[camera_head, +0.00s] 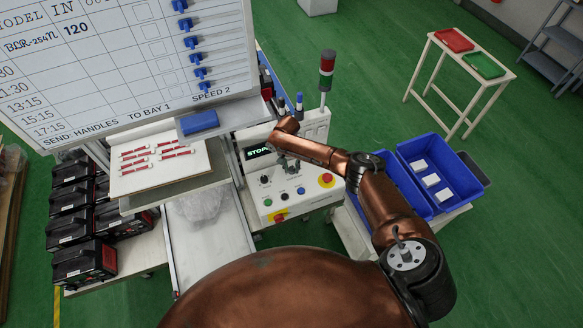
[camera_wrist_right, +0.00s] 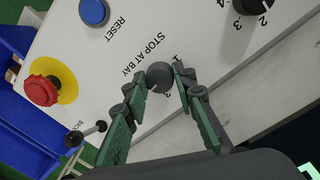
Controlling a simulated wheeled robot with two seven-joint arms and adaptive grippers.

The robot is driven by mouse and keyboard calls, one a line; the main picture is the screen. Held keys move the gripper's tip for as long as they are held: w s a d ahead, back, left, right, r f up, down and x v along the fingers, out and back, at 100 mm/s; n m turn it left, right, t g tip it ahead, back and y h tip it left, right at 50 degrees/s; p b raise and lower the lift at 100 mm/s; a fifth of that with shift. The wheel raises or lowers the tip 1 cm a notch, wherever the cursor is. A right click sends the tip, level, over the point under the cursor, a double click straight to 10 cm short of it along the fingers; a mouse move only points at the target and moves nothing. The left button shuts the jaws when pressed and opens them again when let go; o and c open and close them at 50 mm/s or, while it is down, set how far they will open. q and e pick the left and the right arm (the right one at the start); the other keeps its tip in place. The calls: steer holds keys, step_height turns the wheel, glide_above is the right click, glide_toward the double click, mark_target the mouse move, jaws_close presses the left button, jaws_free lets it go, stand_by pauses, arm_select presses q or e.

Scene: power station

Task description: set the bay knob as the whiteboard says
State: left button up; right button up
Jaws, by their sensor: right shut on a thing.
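The whiteboard (camera_head: 110,100) at the upper left reads "SEND: HANDLES TO BAY 1 SPEED 2" along its bottom. The white control panel (camera_head: 290,198) stands right of it. The bay knob (camera_wrist_right: 158,74) is a small dark round knob under the words "STOP AT BAY" in the right wrist view, with the numerals 1 and 3 visible beside it. My right gripper (camera_wrist_right: 159,79) is shut on the bay knob, one finger on each side. In the head view my right gripper (camera_head: 288,164) reaches the panel and hides the knob. The knob's pointer direction is hard to tell. My left gripper is not in view.
The panel has a lit "STOP" display (camera_head: 258,152), a blue reset button (camera_wrist_right: 93,12), a red emergency button (camera_wrist_right: 41,90) on yellow, and another knob (camera_wrist_right: 238,12). A small toggle lever (camera_wrist_right: 87,134) is close to the gripper. Blue bins (camera_head: 436,174) stand right of the panel.

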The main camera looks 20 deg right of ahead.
steer(key=n+p, duration=0.1)
steer(key=n, duration=0.7)
steer(key=shift+n+t+p, duration=0.3)
steer(key=shift+p, duration=0.05)
steer(key=n, duration=0.4)
steer(key=shift+n, duration=0.3)
steer(key=n, duration=0.4)
steer(key=shift+n, duration=0.3)
steer(key=n, duration=0.3)
steer(key=shift+n, duration=0.3)
steer(key=n, duration=0.2)
steer(key=n+b, duration=0.1)
steer(key=n, duration=0.1)
steer(key=shift+d+n+t+y, duration=0.15)
steer(key=shift+n+t+y, duration=0.15)
steer(key=n+b, duration=0.1)
steer(key=n, duration=0.2)
steer(key=shift+n+b, duration=0.3)
steer(key=shift+b, duration=0.05)
steer(key=shift+n+b, duration=0.8)
steer(key=shift+n, duration=1.2)
